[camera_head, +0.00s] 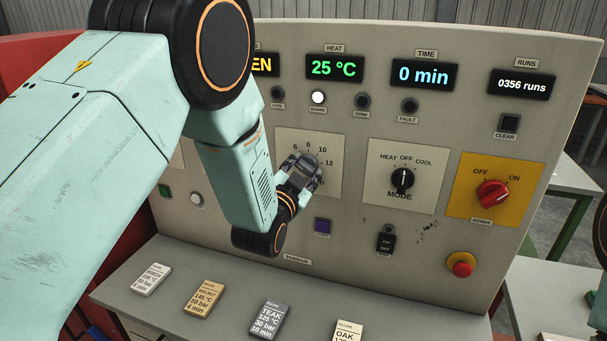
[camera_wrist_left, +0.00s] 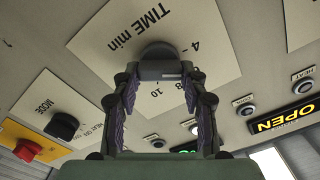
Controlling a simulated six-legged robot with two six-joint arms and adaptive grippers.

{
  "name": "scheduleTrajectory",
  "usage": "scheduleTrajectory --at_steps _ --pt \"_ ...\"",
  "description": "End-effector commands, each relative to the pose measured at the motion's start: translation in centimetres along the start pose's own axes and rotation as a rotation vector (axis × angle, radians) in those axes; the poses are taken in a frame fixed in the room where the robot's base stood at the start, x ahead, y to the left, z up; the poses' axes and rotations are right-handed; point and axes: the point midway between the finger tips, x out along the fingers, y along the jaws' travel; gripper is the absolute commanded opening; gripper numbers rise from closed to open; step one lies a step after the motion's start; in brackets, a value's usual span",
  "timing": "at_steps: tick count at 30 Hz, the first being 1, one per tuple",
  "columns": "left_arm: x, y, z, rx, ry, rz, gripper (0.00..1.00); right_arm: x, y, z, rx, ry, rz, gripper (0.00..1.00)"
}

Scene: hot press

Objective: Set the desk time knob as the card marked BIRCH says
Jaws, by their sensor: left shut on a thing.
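The desk time knob (camera_wrist_left: 158,50) is a dark round knob on a pale plate marked TIME min in the left wrist view. My left gripper (camera_wrist_left: 161,76) is shut on it, with a finger on each side. In the head view my left gripper (camera_head: 302,172) hides the knob, and its pointer cannot be seen. The dial plate (camera_head: 325,140) shows 6, 8, 10 and 12. The TIME display (camera_head: 423,75) reads 0 min. The white BIRCH card (camera_head: 152,280) lies at the left of the ledge; its small lines are hard to read. My right gripper is not in view.
Walnut (camera_head: 204,298), TEAK (camera_head: 270,319) and OAK (camera_head: 346,331) cards lie along the ledge. The MODE knob (camera_head: 402,179), red power knob (camera_head: 492,194) and red button (camera_head: 461,264) are right of the dial.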

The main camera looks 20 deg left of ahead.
Motion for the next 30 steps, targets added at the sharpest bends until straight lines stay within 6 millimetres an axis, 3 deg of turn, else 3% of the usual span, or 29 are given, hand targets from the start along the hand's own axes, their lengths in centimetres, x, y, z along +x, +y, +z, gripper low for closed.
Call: scheduleTrajectory --at_steps 12,30 --pt "0.0 0.2 0.1 0.239 0.001 -0.001 0.12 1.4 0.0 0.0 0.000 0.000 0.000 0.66" --pt "0.0 0.1 0.0 0.294 0.000 0.000 0.12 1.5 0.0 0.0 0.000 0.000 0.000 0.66"
